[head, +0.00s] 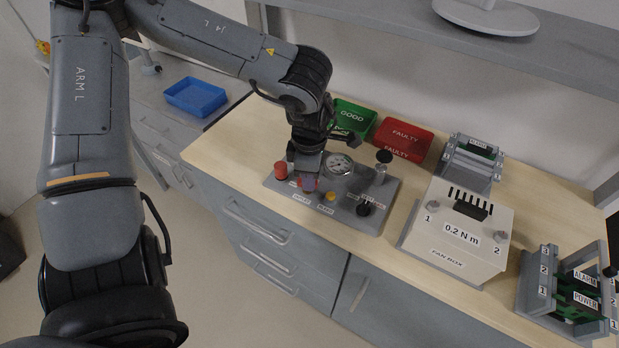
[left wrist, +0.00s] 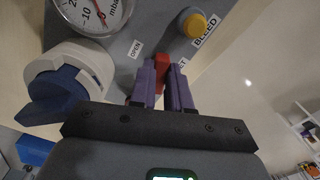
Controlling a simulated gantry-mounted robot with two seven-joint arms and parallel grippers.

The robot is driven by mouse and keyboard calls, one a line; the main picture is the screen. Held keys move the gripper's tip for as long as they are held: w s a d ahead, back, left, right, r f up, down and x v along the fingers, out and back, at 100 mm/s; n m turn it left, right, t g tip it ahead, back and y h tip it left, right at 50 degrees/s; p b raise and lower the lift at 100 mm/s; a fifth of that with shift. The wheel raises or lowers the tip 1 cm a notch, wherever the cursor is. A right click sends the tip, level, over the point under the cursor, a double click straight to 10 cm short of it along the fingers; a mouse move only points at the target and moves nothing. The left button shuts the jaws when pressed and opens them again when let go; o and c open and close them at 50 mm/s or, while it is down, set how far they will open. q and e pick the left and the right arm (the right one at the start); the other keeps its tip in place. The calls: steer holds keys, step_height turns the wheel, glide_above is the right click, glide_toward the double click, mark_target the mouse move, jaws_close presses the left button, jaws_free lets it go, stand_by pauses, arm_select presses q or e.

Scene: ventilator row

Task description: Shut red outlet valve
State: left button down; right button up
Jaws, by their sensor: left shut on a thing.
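A grey valve panel (head: 345,217) lies on the wooden bench in the head view, with a round gauge (head: 339,164) on it. My left gripper (head: 308,180) reaches down over the panel's front left part. In the left wrist view its two purple fingers (left wrist: 165,82) are shut on the red outlet valve handle (left wrist: 162,66). The handle's lower part is hidden by the fingers. An OPEN label (left wrist: 135,48) is beside it, and a second label is partly covered. The yellow bleed knob (left wrist: 195,25) is to the right.
A red cap (head: 281,170) stands just left of my gripper. Behind are a green GOOD bin (head: 354,116) and a red FAULTY bin (head: 404,137). A fan box (head: 459,230) and a card rack (head: 567,292) stand to the right. A white-and-blue fitting (left wrist: 65,85) is close by in the wrist view.

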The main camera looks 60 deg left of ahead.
arm_select(q)
steer(key=shift+d+m, duration=0.1)
steer(key=shift+m, duration=1.9)
steer(key=c, duration=1.1)
jaws_free()
steer(key=shift+r, duration=0.1)
step_height(320, 180, up, 11)
steer(key=shift+f, duration=0.2)
